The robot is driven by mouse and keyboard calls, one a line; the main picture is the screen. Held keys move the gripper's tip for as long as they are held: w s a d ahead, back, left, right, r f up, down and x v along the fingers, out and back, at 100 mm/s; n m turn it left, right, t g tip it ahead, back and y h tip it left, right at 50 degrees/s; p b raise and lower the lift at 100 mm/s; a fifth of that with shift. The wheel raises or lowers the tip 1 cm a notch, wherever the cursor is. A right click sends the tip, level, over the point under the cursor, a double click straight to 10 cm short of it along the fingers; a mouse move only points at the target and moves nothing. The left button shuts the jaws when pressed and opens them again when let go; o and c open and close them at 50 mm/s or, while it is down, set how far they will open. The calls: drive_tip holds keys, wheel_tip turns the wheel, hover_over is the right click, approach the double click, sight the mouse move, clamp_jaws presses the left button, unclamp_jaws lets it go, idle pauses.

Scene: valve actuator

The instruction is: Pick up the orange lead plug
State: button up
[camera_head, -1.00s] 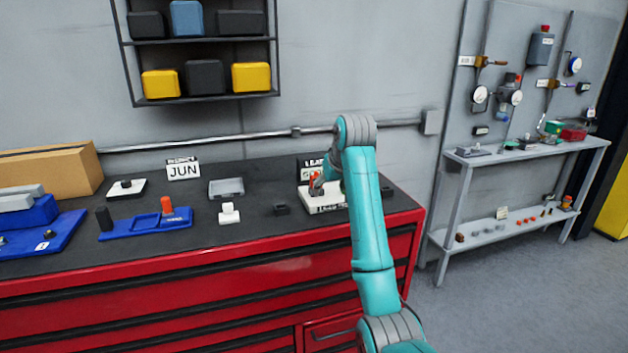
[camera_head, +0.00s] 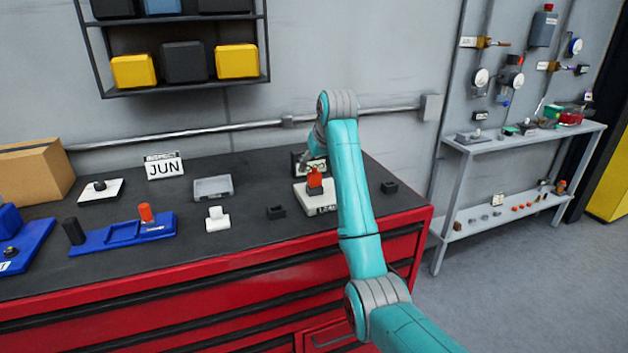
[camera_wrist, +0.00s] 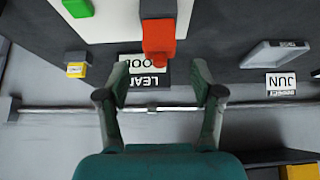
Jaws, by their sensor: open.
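The orange lead plug (camera_head: 315,181) stands on a white block (camera_head: 310,197) near the right end of the dark bench top. In the wrist view the plug (camera_wrist: 158,40) is red-orange, with a grey part behind it, against the white block (camera_wrist: 115,22). My gripper (camera_wrist: 160,70) is open and empty, its two fingers spread to either side of the plug's line. The plug's near end shows just beyond the fingertips, apart from them. In the head view my arm hides most of the gripper.
A blue tray (camera_head: 120,234) with another orange piece (camera_head: 146,212) stands left on the red cabinet's top. A white part (camera_head: 217,219) and small black blocks (camera_head: 276,212) stand nearby. A LEAD sign (camera_wrist: 145,75) is behind the plug. A wall pipe (camera_head: 230,128) runs behind.

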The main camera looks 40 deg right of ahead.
sight(315, 169)
drive_tip(key=shift+x, duration=2.9)
drive_tip(key=shift+c, duration=0.3)
clamp_jaws()
